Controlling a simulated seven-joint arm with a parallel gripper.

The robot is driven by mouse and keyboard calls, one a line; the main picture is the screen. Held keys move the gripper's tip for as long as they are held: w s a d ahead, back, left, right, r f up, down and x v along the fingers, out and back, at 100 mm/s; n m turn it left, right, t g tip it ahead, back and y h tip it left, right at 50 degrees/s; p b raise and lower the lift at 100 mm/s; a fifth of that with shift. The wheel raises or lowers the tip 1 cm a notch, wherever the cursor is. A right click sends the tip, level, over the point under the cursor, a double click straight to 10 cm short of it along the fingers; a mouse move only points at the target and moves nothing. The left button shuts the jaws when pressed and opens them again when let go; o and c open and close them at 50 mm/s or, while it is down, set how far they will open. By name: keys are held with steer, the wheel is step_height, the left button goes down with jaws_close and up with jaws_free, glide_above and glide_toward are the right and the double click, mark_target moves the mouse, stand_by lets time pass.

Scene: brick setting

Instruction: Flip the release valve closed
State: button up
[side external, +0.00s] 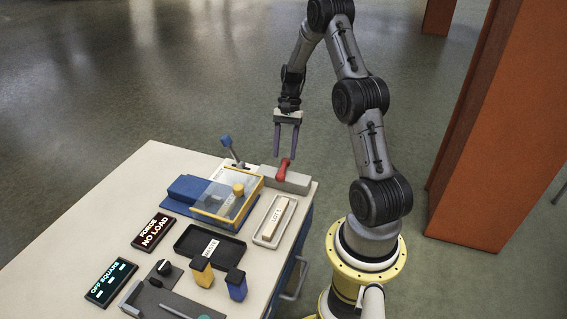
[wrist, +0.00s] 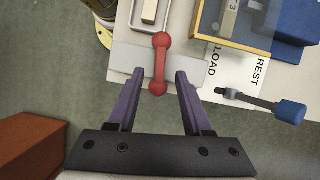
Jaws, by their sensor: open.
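The release valve is most likely the red handle (side external: 283,170) with ball ends on a light grey block (side external: 298,182) at the table's far right corner. In the wrist view the red handle (wrist: 160,64) lies across the grey block (wrist: 128,60), its near ball between the fingertips' lines. My gripper (side external: 286,152) is open and empty, pointing down above the handle. Its two purple fingers (wrist: 158,78) stand on either side of the handle's near end in the wrist view. I cannot tell whether they touch it; a gap shows on both sides.
A blue-knobbed lever (side external: 228,145) stands close left of the block. In front are a blue press with a clear, yellow-framed cover (side external: 208,214), a white tray holding a wooden block (side external: 257,239), and a black tray (side external: 188,243). Dark displays (side external: 153,232) lie left. Orange pillars stand right.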

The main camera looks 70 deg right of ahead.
mark_target(283, 167)
steer(key=shift+x, duration=2.2)
jaws_close()
